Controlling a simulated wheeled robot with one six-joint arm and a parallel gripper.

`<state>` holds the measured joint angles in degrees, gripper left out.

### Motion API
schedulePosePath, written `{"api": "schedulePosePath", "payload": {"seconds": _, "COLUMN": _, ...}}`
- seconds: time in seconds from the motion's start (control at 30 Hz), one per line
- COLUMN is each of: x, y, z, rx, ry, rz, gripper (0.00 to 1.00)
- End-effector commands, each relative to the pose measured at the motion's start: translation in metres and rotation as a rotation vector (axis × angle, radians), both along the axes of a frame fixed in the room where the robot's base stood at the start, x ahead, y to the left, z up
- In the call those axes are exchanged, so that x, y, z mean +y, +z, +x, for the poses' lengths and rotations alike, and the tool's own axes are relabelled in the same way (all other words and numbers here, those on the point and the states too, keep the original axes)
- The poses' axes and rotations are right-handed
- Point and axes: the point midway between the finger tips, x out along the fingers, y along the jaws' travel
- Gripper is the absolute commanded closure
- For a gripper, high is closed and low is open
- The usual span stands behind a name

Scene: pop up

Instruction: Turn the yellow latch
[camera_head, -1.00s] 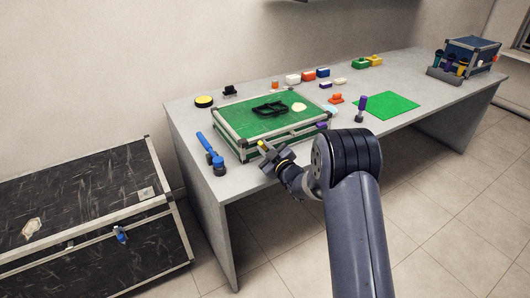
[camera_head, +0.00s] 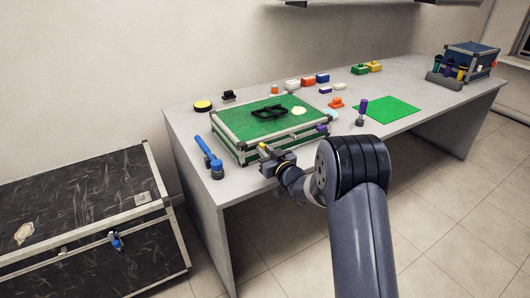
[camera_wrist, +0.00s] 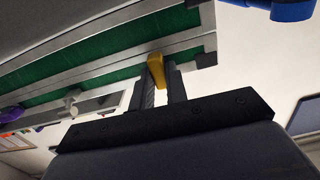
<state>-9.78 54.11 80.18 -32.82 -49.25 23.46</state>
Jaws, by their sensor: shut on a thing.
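The yellow latch (camera_head: 263,148) is on the front side of the green case (camera_head: 235,118), near its left front corner. The case has metal edges and lies closed on the table. My gripper (camera_head: 268,156) is at the case's front and shut on the yellow latch. In the wrist view the yellow latch (camera_wrist: 156,66) sits between the two dark fingers of my gripper (camera_wrist: 158,80), against the case's metal edge. A purple latch (camera_head: 321,128) is farther right on the same front side. The fingers hide part of the yellow latch.
A blue hammer-like tool (camera_head: 210,157) lies left of the case. A black frame (camera_head: 268,112) and a pale disc (camera_head: 299,111) lie on the lid. A purple-handled tool (camera_head: 362,110) stands right, beside a green mat (camera_head: 387,109). A black chest (camera_head: 75,215) stands at left.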

Motion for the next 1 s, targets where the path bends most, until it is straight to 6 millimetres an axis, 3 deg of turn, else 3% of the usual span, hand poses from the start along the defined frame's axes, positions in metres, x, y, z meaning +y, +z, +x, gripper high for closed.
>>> {"api": "schedulePosePath", "payload": {"seconds": 0.37, "x": 0.0002, "y": -0.0005, "z": -0.0001, "rx": 0.004, "ry": 0.0, "rz": 0.004, "gripper": 1.0}}
{"api": "schedulePosePath", "payload": {"seconds": 0.4, "x": 0.0002, "y": -0.0005, "z": -0.0001, "rx": 0.004, "ry": 0.0, "rz": 0.004, "gripper": 0.83}}
{"api": "schedulePosePath", "payload": {"seconds": 0.63, "x": 0.0001, "y": -0.0002, "z": -0.0001, "rx": 0.004, "ry": 0.0, "rz": 0.004, "gripper": 0.64}}
{"api": "schedulePosePath", "payload": {"seconds": 1.0, "x": -0.004, "y": 0.0002, "z": -0.005, "rx": 0.003, "ry": -0.001, "rz": 0.003, "gripper": 0.64}}
